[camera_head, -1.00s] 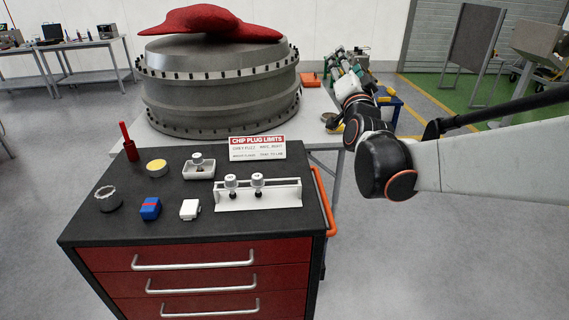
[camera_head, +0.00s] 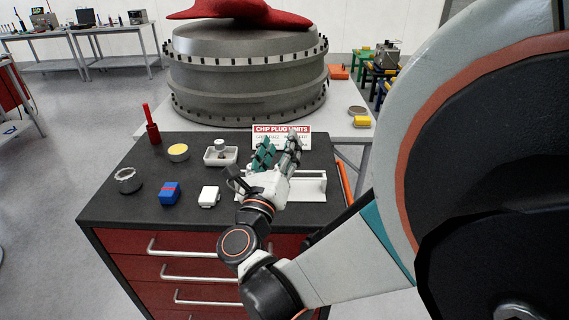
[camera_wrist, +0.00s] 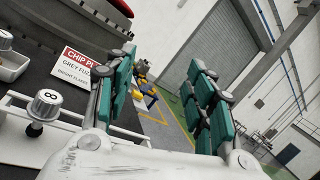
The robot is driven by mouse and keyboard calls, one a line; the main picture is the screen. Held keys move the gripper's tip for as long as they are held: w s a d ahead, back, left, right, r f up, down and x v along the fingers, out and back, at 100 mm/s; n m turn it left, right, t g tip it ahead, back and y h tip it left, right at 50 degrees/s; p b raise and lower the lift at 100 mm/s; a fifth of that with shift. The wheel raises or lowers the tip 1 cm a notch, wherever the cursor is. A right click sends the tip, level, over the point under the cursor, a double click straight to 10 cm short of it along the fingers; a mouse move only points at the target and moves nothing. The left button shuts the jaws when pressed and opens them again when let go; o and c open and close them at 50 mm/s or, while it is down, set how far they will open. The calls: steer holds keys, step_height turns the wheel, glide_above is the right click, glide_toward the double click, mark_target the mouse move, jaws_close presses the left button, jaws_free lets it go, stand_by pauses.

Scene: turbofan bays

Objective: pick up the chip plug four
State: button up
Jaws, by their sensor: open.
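The chip plugs are small silver-capped knobs with dark lower parts. One plug (camera_wrist: 44,104), whose cap reads 8, stands in the white rack (camera_head: 310,187) at the left of the wrist view. Another plug (camera_head: 219,146) stands in the small white tray (camera_head: 221,160); it shows partly at the wrist view's left edge (camera_wrist: 4,40). No number four is readable on any visible plug. My gripper (camera_head: 278,150) is open, with teal-padded fingers, above and in front of the rack, hiding part of it. In the wrist view nothing is between the fingers (camera_wrist: 165,88).
The black cart top also holds a white block (camera_head: 208,196), a blue block (camera_head: 170,193), a dark ring (camera_head: 128,180), a yellow-topped tin (camera_head: 178,152) and a red upright tool (camera_head: 152,127). The CHIP PLUG LIMITS sign (camera_head: 282,137) stands behind the rack. A large engine casing (camera_head: 245,75) is beyond.

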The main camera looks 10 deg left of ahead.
steer(key=s+a+f+m+g, duration=0.1)
steer(key=s+f, duration=0.1)
steer(key=f, duration=0.1)
steer(key=s+f+m, duration=0.2)
steer(key=f, duration=0.1)
steer(key=s+a+f+m+g, duration=0.1)
steer(key=s+f+m, duration=0.1)
steer(key=f, duration=0.1)
steer(key=shift+s+a+f+g, duration=0.2)
steer(key=shift+a+f+g, duration=0.1)
steer(key=shift+f, duration=0.05)
steer(key=shift+w+f+b, duration=0.15)
steer(key=shift+f+b, duration=0.05)
steer(key=shift+b, duration=0.1)
steer(key=w+b, duration=0.1)
steer(key=w, duration=0.7)
steer(key=shift+w+d, duration=0.1)
steer(key=shift+d, duration=0.1)
steer(key=w, duration=0.1)
steer(key=w+b, duration=0.1)
steer(key=w, duration=0.1)
steer(key=w+f+b, duration=0.1)
steer(key=shift+w+d, duration=0.2)
steer(key=shift+d, duration=0.05)
steer(key=shift+w+r, duration=0.1)
steer(key=shift+w, duration=0.35)
steer(key=c, duration=1)
